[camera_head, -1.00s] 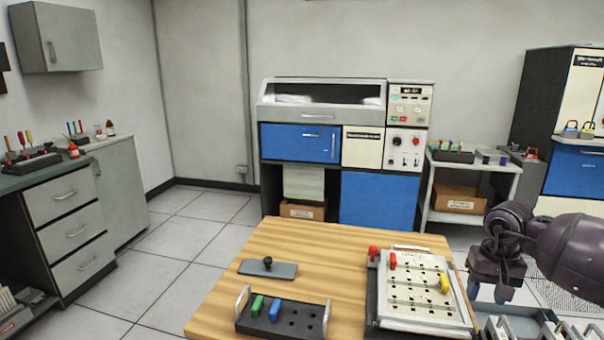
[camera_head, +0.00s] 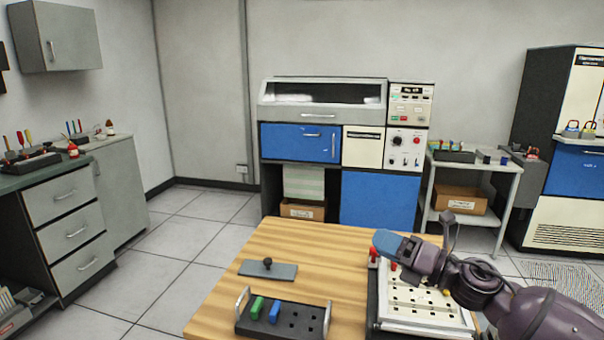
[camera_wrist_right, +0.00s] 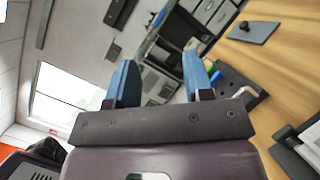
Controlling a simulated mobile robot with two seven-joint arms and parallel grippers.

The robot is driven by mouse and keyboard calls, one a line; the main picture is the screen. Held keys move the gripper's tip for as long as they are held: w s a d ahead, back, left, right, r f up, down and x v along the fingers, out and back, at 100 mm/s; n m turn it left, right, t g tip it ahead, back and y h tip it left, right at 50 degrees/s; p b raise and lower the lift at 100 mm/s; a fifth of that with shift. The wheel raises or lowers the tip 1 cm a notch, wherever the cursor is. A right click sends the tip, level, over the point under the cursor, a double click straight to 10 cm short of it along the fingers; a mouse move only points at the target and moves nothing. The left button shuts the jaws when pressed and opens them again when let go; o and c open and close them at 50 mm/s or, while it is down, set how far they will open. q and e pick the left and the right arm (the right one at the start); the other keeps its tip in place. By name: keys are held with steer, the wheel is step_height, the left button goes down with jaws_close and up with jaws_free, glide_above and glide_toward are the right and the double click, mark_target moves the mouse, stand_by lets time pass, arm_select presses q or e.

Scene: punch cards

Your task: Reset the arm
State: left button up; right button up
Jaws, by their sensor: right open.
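My right arm comes in from the lower right of the head view, and my right gripper (camera_head: 388,243) is above the upper left part of the white pegboard panel (camera_head: 415,318). In the right wrist view, the two blue fingers of my right gripper (camera_wrist_right: 158,85) are apart with nothing between them. The panel has rows of holes and a red peg (camera_head: 373,252) beside its upper left corner. The arm hides the panel's upper right part. My left gripper is not in view.
On the wooden table (camera_head: 300,240), a dark rack (camera_head: 300,322) holds a green peg (camera_head: 257,307) and a blue peg (camera_head: 274,311). A grey plate with a black knob (camera_head: 267,268) lies behind it. The table's left part is otherwise clear. A shelf cart (camera_head: 463,215) stands beyond.

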steer(key=s+d+f+m+t+h, duration=0.35)
steer(key=f+m+h, duration=0.4)
steer(key=m, duration=0.65)
steer(key=s+d+f+m+t+h, duration=0.25)
steer(key=s+f+m+h, duration=0.2)
steer(key=f+m, duration=0.7)
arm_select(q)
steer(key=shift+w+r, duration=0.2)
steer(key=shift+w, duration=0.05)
arm_select(e)
steer(key=s+d+f+m+g+h, duration=0.2)
steer(key=s+f+m, duration=0.3)
steer(key=s+f, duration=0.3)
steer(key=s+d+f+m+g+h, duration=0.1)
steer(key=s+d+f+m+g, duration=0.2)
steer(key=s, duration=1.3)
step_height(320, 180, down, 5)
steer(key=m+g, duration=0.1)
steer(key=m, duration=0.2)
steer(key=shift+s+d+h, duration=0.15)
steer(key=shift+s+h, duration=0.2)
steer(key=shift+h, duration=0.05)
